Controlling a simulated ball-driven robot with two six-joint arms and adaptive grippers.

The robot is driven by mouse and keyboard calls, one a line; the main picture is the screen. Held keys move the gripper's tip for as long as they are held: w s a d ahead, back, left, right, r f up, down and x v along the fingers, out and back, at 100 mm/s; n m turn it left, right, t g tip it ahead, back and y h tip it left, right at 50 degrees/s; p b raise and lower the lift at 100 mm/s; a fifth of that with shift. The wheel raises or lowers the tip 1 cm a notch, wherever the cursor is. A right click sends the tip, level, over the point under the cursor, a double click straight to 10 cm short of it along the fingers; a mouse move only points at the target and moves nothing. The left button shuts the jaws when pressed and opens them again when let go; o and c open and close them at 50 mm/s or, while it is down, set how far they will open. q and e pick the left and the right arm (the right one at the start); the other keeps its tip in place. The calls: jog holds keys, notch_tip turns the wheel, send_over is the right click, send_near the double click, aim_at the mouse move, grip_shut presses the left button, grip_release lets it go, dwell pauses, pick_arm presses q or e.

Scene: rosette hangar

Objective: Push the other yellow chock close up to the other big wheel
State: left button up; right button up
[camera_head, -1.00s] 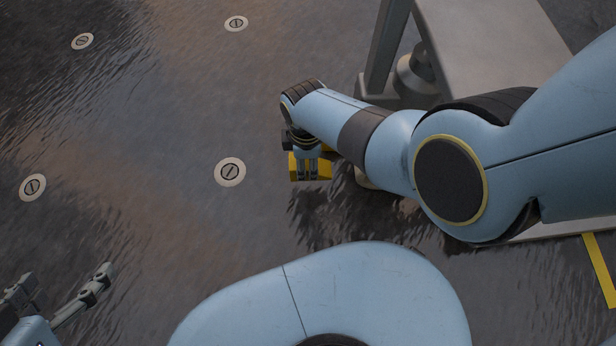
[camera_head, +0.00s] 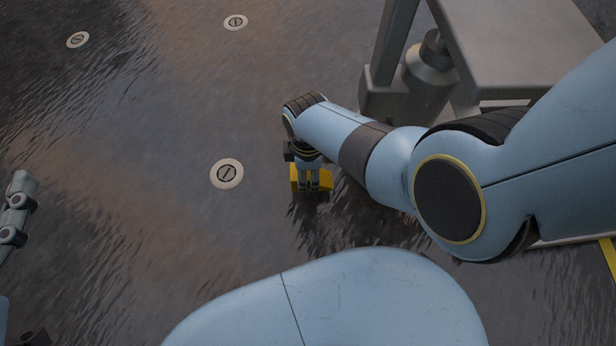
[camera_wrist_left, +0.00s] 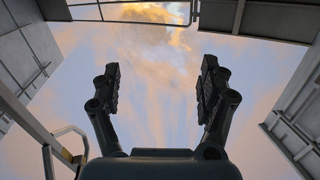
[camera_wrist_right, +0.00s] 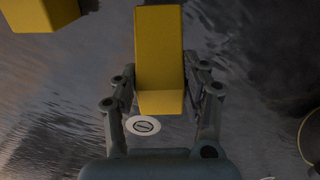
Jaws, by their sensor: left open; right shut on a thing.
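A yellow chock (camera_head: 325,183) is at the fingers of my right gripper (camera_head: 309,186) in the head view, low over the dark floor or on it; I cannot tell which. In the right wrist view the yellow chock (camera_wrist_right: 159,48) lies lengthwise between the two fingers, which are shut on it. A second yellow block (camera_wrist_right: 38,12) is cut off at that view's top left corner, apart from the held one. My left gripper (camera_wrist_left: 160,80) is open and empty, with sky beyond it. No big wheel can be made out.
A grey stand (camera_head: 505,45) with thick legs rises at the upper right, beyond my right arm. Yellow floor tape (camera_head: 608,258) shows at the right edge. Round floor discs (camera_head: 227,173) dot the floor. The floor to the left of my right gripper is clear.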

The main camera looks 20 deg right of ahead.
aim_at(308, 179)
notch_tip(308, 179, down, 2)
jog(key=shift+f+b, duration=0.1)
jog(key=shift+b, duration=0.7)
jog(key=shift+f+b, duration=0.7)
pick_arm(q)
notch_tip(308, 179, up, 19)
jog(key=w+d+m+t+h, duration=0.1)
jog(key=m+t+h, duration=0.3)
jog(key=t, duration=0.4)
jog(key=shift+w+d+h, duration=0.2)
jog(key=shift+d+h, duration=0.4)
jog(key=shift+h, duration=0.3)
jog(key=shift+t, duration=0.3)
pick_arm(e)
jog(key=shift+f, duration=0.1)
pick_arm(q)
jog(key=shift+s+r+h, duration=0.1)
jog(key=shift+r+h, duration=0.2)
pick_arm(e)
jog(key=o, duration=1.3)
jog(key=shift+o, duration=0.2)
